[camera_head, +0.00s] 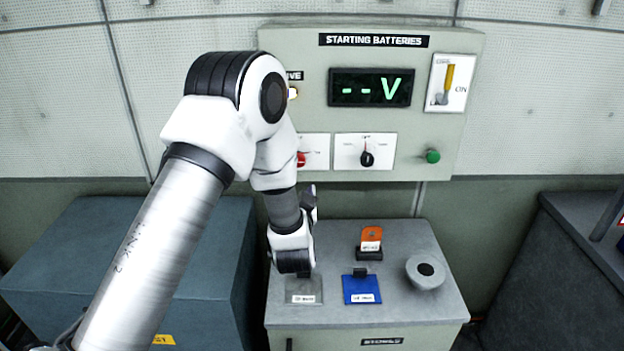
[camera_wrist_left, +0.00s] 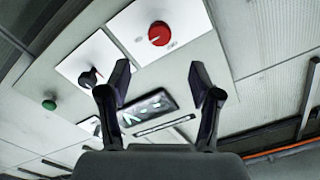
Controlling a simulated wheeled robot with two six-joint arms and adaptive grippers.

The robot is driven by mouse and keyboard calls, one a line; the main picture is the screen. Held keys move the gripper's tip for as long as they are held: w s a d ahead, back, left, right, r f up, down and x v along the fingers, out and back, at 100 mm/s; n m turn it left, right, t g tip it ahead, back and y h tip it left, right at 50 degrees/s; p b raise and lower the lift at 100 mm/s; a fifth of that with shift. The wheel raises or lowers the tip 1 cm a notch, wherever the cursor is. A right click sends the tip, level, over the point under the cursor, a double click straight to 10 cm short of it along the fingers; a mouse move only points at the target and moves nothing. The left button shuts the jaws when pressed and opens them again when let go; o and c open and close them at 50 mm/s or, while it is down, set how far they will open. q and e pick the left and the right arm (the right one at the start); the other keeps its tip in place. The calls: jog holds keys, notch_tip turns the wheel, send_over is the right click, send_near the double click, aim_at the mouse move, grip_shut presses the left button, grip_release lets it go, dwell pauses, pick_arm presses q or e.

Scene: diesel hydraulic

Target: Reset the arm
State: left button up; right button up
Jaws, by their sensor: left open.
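My left arm reaches in from the left in the head view and bends down in front of the control panel (camera_head: 461,70). My left gripper (camera_head: 309,198) shows as a small dark shape above the grey cabinet, partly hidden by my wrist. In the left wrist view the two fingers of the left gripper (camera_wrist_left: 160,68) stand wide apart with nothing between their tips. That view looks at the panel at a steep tilt, with the red knob (camera_wrist_left: 158,33) beyond the fingers. My right gripper is in neither view.
The panel has a "-- V" display (camera_head: 370,88), a yellow-handled switch (camera_head: 446,84), a black knob (camera_head: 367,158) and a green button (camera_head: 432,156). The grey cabinet (camera_head: 400,316) holds an orange-topped item (camera_head: 371,238), a blue tag (camera_head: 361,289), a grey tag (camera_head: 303,290) and a round grey piece (camera_head: 425,272).

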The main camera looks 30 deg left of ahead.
pick_arm(q)
jog(key=s+d+f+m+g+h, duration=0.1)
jog(key=s+f, duration=0.3)
jog(key=f, duration=0.5)
jog(key=s+d+f+m+g+h+b, duration=0.1)
jog(key=s+d+f+g+h, duration=0.1)
jog(key=s+f, duration=0.3)
jog(key=s+d+f+m+g+h, duration=0.1)
jog(key=s+f, duration=0.4)
jog(key=f, duration=0.8)
jog(key=shift+d+f+g+h, duration=0.1)
jog(key=shift+d+g+h, duration=0.7)
jog(key=shift+d+g, duration=0.25)
jog(key=s+d+f+n+g+h, duration=0.1)
jog(key=s+d+f+g, duration=0.1)
jog(key=s, duration=0.5)
jog(key=s+d+f+n+g+h, duration=0.1)
jog(key=s+d+f+g, duration=0.2)
jog(key=s, duration=0.5)
jog(key=s+d+f+n+g+h, duration=0.2)
jog(key=s+g, duration=0.2)
jog(key=s, duration=0.3)
jog(key=shift+s+d+f+b, duration=0.2)
jog(key=shift+f+b, duration=0.1)
jog(key=shift+f, duration=0.05)
